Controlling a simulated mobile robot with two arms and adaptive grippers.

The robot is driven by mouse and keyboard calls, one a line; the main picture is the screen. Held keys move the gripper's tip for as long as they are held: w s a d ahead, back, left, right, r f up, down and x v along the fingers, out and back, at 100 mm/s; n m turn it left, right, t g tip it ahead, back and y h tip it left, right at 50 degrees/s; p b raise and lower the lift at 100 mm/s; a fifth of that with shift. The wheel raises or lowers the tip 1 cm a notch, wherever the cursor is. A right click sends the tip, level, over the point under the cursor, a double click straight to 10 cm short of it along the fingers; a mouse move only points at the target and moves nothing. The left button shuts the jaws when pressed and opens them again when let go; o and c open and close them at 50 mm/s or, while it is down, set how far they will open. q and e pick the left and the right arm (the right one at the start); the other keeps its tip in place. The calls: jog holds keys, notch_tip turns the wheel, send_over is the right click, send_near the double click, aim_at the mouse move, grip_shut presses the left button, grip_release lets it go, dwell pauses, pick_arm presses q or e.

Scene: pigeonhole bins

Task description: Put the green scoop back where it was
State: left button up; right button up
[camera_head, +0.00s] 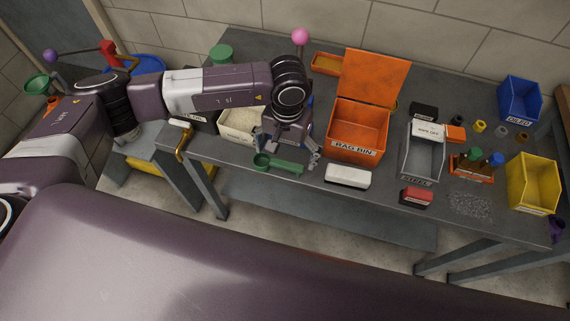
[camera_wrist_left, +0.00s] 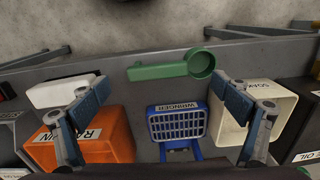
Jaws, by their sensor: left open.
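The green scoop (camera_head: 285,167) lies on the grey workbench near its front edge, cup to the left and handle to the right in the head view. In the left wrist view the scoop (camera_wrist_left: 160,72) shows whole, with its round cup at the right end. My left gripper (camera_head: 292,154) is open and empty beside the scoop, with its fingers pointing down. In the left wrist view the scoop lies beyond the gap between the fingers (camera_wrist_left: 163,90), not between the pads. I cannot tell the exact height of the gripper. My right gripper is not in view.
A white bin (camera_head: 230,132) and a blue wringer (camera_wrist_left: 177,122) stand close by the gripper. An orange rag bin (camera_head: 345,147) with raised lid stands to the right. A white block (camera_head: 347,176) lies near the front edge. Grey (camera_head: 408,165) and yellow (camera_head: 530,190) bins stand further right.

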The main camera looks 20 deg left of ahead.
aim_at(286, 166)
pick_arm(q)
notch_tip(286, 166, up, 6)
jog(key=b, duration=0.1)
jog(key=shift+r+b, duration=0.25)
jog(key=shift+b, duration=0.05)
jog(key=shift+d, duration=0.1)
dwell(0.4)
